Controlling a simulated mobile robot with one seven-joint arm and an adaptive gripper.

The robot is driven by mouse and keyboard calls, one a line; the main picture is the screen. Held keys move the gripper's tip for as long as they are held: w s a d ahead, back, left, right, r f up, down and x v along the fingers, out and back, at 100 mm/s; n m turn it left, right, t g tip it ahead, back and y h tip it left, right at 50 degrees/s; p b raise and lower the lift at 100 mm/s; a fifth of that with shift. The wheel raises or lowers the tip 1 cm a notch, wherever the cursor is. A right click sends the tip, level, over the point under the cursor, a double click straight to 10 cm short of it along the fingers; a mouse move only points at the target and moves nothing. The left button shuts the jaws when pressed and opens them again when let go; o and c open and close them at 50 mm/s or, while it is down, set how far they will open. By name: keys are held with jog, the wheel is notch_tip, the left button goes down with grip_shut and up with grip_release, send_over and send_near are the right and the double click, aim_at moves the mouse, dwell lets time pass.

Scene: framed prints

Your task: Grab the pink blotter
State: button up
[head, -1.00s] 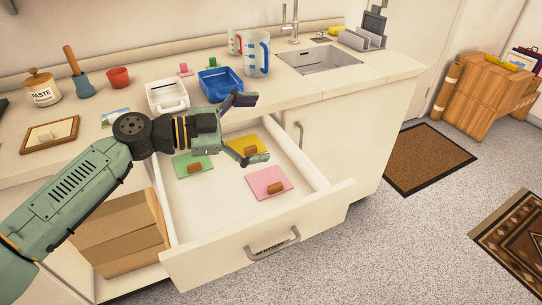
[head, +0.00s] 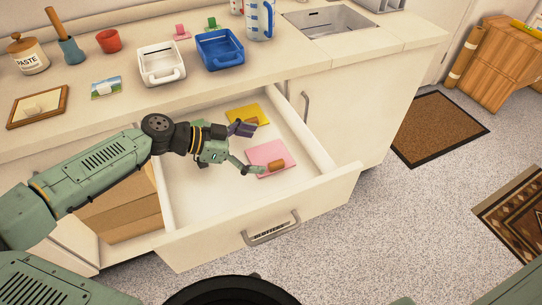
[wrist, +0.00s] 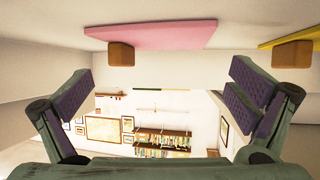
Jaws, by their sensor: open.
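The pink blotter (head: 266,153), a flat pink sheet with a brown block-shaped handle (head: 276,165), lies in the open drawer (head: 205,210). My gripper (head: 250,149) is open and empty, inside the drawer area just left of the pink blotter. One finger shows against its lower left edge; I cannot tell whether they touch. In the wrist view the pink blotter (wrist: 155,35) spans the top, its handle (wrist: 121,53) left of centre between the spread fingers. The yellow blotter (head: 245,115) lies behind, partly covered by a finger. The green blotter is hidden behind my gripper.
The drawer's front panel (head: 260,225) and side walls bound the space around the blotters. The drawer floor is otherwise bare.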

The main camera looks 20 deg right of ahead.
aim_at(287, 154)
jog(key=shift+p+x, duration=0.4)
jog(key=shift+x, duration=1.6)
jog(key=shift+r, duration=0.1)
jog(key=shift+c, duration=0.5)
jog(key=c, duration=0.9)
